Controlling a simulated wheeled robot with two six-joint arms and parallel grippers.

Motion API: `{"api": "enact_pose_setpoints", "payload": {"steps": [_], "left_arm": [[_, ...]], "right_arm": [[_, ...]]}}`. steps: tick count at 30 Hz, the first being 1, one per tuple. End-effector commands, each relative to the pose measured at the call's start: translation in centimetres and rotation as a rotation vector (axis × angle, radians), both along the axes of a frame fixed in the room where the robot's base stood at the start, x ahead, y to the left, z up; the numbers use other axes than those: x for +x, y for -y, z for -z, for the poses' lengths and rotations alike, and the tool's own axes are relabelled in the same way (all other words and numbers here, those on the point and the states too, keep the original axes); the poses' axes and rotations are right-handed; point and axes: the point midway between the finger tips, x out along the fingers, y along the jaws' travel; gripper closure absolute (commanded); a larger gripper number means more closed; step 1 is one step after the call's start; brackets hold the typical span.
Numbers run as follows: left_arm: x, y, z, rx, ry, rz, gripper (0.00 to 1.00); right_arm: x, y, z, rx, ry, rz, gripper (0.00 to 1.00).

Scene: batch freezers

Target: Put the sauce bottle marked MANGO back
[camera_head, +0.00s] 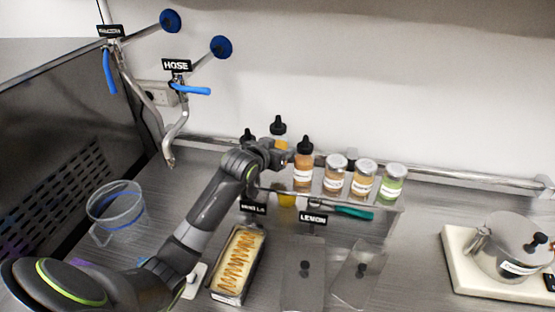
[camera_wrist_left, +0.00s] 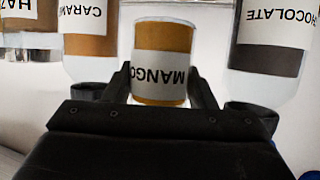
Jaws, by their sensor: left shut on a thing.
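The MANGO bottle (camera_head: 284,199) is orange with a black cap and a white label. It is partly hidden behind my left gripper (camera_head: 275,157), which is shut on it. In the left wrist view the MANGO bottle (camera_wrist_left: 162,40) appears upside down between the fingers (camera_wrist_left: 160,92), its label facing the camera. Its cap stands higher than the neighbouring caps in the head view, so it looks raised. A caramel bottle (camera_wrist_left: 90,30) and a chocolate bottle (camera_wrist_left: 268,50) flank it in the wrist view. My right gripper is not in view.
The brown bottle (camera_head: 303,172) and several lidded jars (camera_head: 335,175) stand in a row to the right. A black cap (camera_head: 248,136) shows to the left behind my arm. Signs marked VANILLA (camera_head: 253,208) and LEMON (camera_head: 313,218) stand in front, near a filled pan (camera_head: 238,264).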

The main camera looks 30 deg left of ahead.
Motion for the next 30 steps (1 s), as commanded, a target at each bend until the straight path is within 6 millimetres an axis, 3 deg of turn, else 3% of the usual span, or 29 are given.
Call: {"api": "enact_pose_setpoints", "payload": {"steps": [12,24,25,27,30], "left_arm": [[0.0,0.0,4.4,-0.001,0.002,0.000,0.73],[0.0,0.0,5.0,0.000,0.003,0.000,0.73],[0.0,0.0,5.0,0.000,0.001,0.000,0.45],[0.0,0.0,5.0,0.000,0.001,0.000,0.40],[0.0,0.0,5.0,0.000,0.001,0.000,0.40]], "right_arm": [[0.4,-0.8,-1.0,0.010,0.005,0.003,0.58],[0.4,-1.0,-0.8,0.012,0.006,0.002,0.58],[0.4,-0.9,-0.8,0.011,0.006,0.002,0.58],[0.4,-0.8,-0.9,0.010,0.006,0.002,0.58],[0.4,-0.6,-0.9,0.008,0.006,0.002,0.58]]}}
